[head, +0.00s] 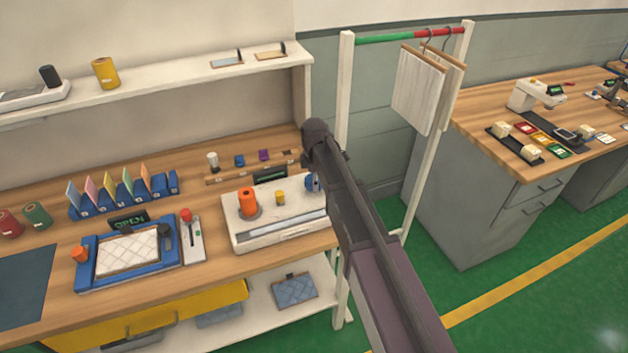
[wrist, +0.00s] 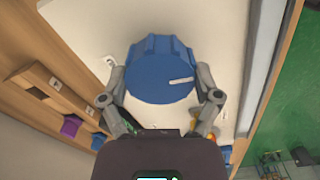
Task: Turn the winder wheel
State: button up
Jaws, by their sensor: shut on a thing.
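The winder wheel is a blue ribbed knob (wrist: 160,72) with a white mark on its face, seen close up in the wrist view. In the head view a small blue part of it (head: 312,183) shows at the right end of the white winder base (head: 240,236), mostly hidden behind my arm. My gripper (wrist: 161,88) has one finger on each side of the knob and is shut on it. In the head view the gripper is hidden behind my arm. The base carries an orange spool (head: 247,202) and a small yellow spool (head: 280,198).
A wooden rack (head: 228,174) with small coloured pieces stands behind the winder. A blue frame (head: 84,277) with a quilted pad and a red-knobbed lever (head: 186,216) are to the left.

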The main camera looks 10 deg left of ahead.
jog(key=m, duration=0.5)
jog(key=shift+s+m, duration=0.1)
jog(key=shift+m, duration=0.2)
jog(key=m, duration=1.1)
jog(key=shift+m, duration=0.3)
jog(key=m, duration=2.3)
jog(key=shift+m, duration=0.3)
jog(key=m, duration=0.5)
jog(key=shift+m, duration=0.4)
